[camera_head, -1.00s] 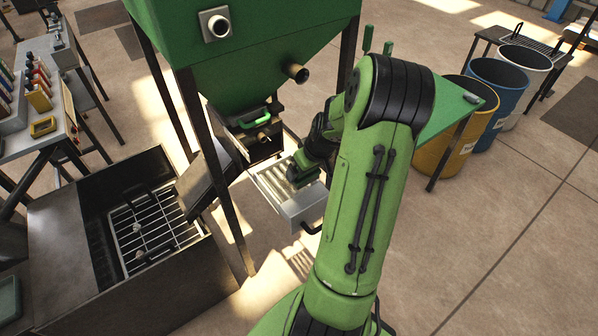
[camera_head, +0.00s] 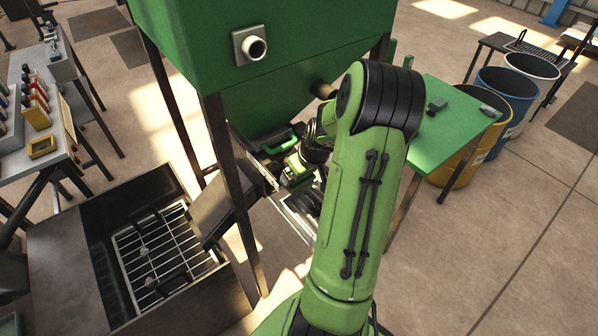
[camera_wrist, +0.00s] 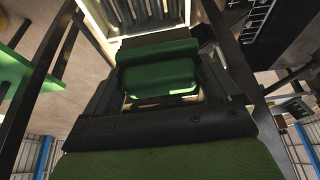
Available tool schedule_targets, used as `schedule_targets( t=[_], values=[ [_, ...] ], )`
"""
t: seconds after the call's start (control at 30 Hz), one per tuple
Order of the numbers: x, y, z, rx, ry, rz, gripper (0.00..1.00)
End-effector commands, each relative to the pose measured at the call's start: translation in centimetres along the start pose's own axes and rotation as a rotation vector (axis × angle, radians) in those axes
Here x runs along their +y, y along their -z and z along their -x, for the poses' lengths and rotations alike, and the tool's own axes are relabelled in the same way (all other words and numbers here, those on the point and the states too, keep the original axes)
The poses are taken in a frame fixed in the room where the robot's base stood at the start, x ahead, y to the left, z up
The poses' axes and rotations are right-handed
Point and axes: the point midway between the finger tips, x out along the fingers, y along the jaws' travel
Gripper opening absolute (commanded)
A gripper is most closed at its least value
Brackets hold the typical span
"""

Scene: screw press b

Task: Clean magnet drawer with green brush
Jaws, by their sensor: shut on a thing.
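The magnet drawer (camera_head: 292,214) is a pale metal tray pulled out below the green hopper. Its front part is hidden behind my arm. My gripper (camera_head: 297,180) is over the drawer's inner end, close to the hopper. In the wrist view my gripper (camera_wrist: 158,82) is shut on the green brush (camera_wrist: 160,76), a green block between the dark fingers. Pale ribbed drawer surface (camera_wrist: 176,12) shows beyond the brush. I cannot tell whether the brush touches the drawer.
The green hopper (camera_head: 270,55) stands above on dark legs (camera_head: 228,180). A green handle (camera_head: 280,143) is close to my gripper. A dark bin with a grate (camera_head: 150,250) is at left, a green table (camera_head: 445,115) at right, with barrels (camera_head: 505,90) behind it.

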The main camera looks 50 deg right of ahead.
Motion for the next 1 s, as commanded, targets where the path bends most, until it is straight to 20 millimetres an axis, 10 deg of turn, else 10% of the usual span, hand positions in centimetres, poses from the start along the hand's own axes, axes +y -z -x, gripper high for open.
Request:
schedule_targets(
  t=[0.67,1.0],
  values=[
    [0.0,-3.3,-7.3,0.001,0.0,0.001,0.56],
    [0.1,-8.3,-4.2,0.0,-0.002,-0.002,0.56]
  ],
)
